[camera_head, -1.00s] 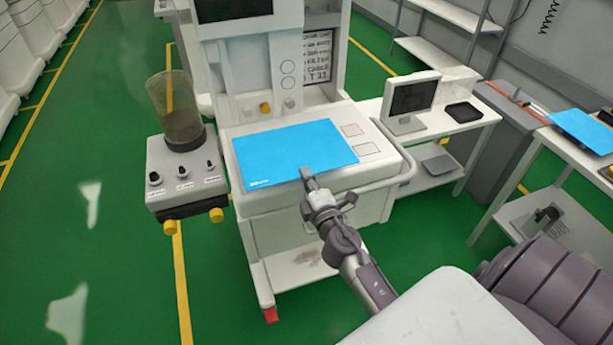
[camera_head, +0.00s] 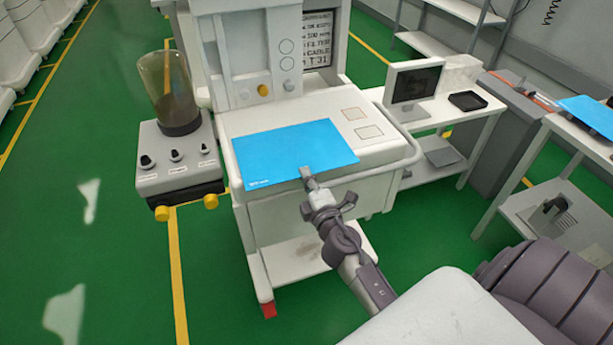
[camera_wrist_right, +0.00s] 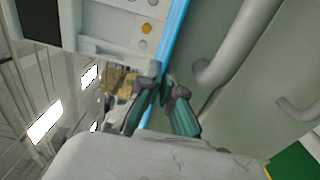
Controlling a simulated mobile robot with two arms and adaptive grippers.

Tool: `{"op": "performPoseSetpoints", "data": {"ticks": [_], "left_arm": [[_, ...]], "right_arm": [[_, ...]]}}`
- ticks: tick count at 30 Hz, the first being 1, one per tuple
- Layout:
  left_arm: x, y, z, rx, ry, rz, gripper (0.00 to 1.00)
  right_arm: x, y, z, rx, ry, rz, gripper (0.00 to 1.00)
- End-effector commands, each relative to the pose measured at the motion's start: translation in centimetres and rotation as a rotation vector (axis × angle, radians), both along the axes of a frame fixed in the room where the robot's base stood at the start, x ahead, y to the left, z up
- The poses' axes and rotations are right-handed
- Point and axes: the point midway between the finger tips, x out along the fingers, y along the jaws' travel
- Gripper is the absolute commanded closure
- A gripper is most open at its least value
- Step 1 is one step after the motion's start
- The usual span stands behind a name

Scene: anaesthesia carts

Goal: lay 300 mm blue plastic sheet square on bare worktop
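The blue plastic sheet (camera_head: 293,150) shows in the head view over the cart's white worktop (camera_head: 240,118), its near edge at the worktop's front edge. My right gripper (camera_head: 306,174) is shut on the sheet's near edge. In the right wrist view the sheet (camera_wrist_right: 174,38) is a thin blue strip seen edge-on, running between the fingertips of my right gripper (camera_wrist_right: 164,88). I cannot tell whether the sheet touches the worktop or hovers over it. My left gripper is not in view.
Two square pads (camera_head: 369,131) lie on the worktop right of the sheet. A rail (camera_head: 415,150) curves around its right corner. A dark glass canister (camera_head: 168,85) on a knobbed box stands left. A monitor (camera_head: 413,84) and another blue sheet (camera_head: 592,114) are on tables at right.

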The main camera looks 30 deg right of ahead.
Motion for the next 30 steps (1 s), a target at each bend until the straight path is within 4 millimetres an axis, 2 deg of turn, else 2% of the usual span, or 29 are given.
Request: {"op": "performPoseSetpoints", "data": {"ticks": [1,6,17,26,30], "left_arm": [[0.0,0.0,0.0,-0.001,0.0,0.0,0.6],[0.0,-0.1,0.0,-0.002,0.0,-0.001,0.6],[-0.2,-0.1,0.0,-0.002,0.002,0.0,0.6],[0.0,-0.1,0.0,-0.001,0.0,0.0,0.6],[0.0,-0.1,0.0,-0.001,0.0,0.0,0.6]], "right_arm": [[0.0,0.0,0.1,0.0,-0.001,0.0,0.92],[0.0,0.0,0.1,0.0,-0.001,0.0,0.65],[-0.5,0.2,-0.1,0.002,0.001,0.0,0.65],[-5.4,1.3,-0.2,0.004,0.003,-0.004,0.65],[-6.6,1.6,-0.2,0.004,0.0,-0.002,0.65]]}}
